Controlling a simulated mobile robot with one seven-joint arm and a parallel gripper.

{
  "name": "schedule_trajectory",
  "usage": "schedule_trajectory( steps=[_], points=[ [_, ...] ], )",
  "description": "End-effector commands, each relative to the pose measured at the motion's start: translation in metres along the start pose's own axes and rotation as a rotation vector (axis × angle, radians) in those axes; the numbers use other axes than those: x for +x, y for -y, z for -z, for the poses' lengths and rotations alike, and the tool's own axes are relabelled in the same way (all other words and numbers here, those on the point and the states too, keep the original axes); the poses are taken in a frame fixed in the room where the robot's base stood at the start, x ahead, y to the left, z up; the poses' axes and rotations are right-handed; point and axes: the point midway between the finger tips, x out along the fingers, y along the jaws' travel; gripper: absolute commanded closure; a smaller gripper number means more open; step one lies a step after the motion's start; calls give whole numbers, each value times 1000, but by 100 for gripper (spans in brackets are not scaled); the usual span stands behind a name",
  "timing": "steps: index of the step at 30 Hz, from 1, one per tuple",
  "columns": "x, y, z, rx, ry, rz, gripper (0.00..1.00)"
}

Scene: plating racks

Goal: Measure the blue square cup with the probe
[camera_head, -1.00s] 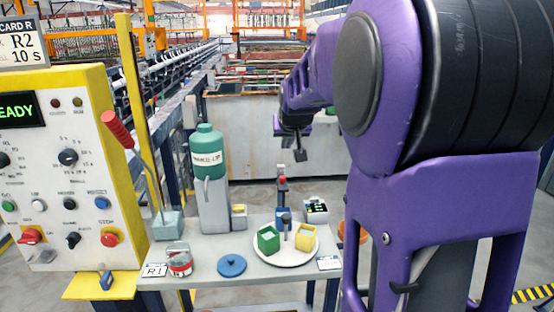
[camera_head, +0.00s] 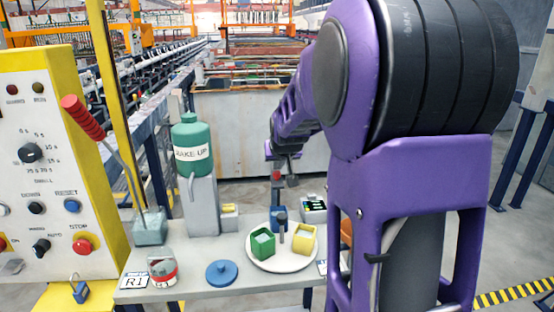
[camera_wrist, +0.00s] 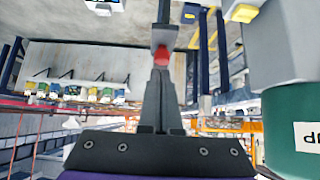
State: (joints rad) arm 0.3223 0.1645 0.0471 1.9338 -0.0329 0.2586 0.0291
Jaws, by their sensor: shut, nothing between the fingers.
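A blue square cup (camera_head: 278,213) stands at the back of a round white plate (camera_head: 262,262), partly hidden by a dark-knobbed post (camera_head: 282,219). A green cup (camera_head: 262,243) and a yellow cup (camera_head: 302,240) sit in front on the plate. A thin upright holder with a red part (camera_head: 276,175), perhaps the probe, stands behind the blue cup. The red part (camera_wrist: 161,56) also shows in the wrist view, just beyond my fingertips and in line with them. My gripper (camera_head: 291,181) is shut and empty, above the table's back; whether it touches the red part cannot be told.
A meter with a lit display (camera_head: 314,207) is right of the cups. A tall green bottle (camera_head: 192,150) on a grey stand is left. A control panel (camera_head: 40,190) flanks the table.

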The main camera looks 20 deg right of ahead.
Motion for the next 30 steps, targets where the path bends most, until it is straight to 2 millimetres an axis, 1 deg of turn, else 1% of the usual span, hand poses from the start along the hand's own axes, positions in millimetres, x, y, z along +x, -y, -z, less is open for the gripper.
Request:
schedule_trajectory(
  steps=[2,13,16,20,27,30],
  points=[
    [3,0,-4,0,0,0,100],
    [3,0,-4,0,0,0,100],
    [6,0,-7,0,0,0,100],
    [16,0,-17,0,0,0,100],
    [43,0,-44,0,1,1,100],
    [48,0,-49,0,0,1,100]
  ],
)
